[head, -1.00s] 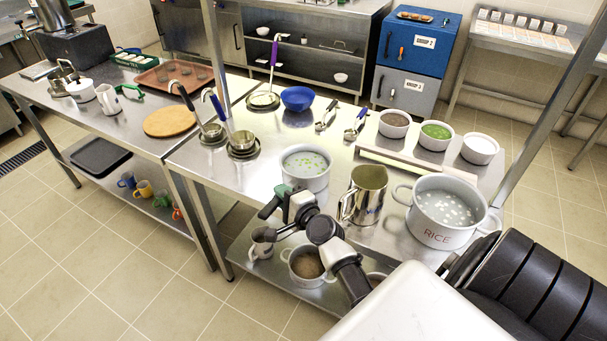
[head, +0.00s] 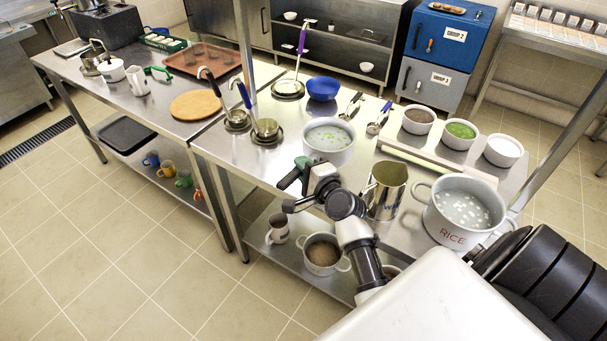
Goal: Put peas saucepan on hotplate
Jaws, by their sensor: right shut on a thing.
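The peas saucepan (head: 328,152) is a light grey pot with pale liquid and green bits, in the middle of the head view. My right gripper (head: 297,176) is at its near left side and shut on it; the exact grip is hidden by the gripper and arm. The saucepan appears lifted slightly and is about level. My left gripper is not in view.
A steel jug (head: 384,192) and a RICE pot (head: 460,220) stand right of the saucepan. Ladles (head: 267,130) and a blue bowl (head: 322,88) are left and behind. A round wooden board (head: 195,104) lies on the left table.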

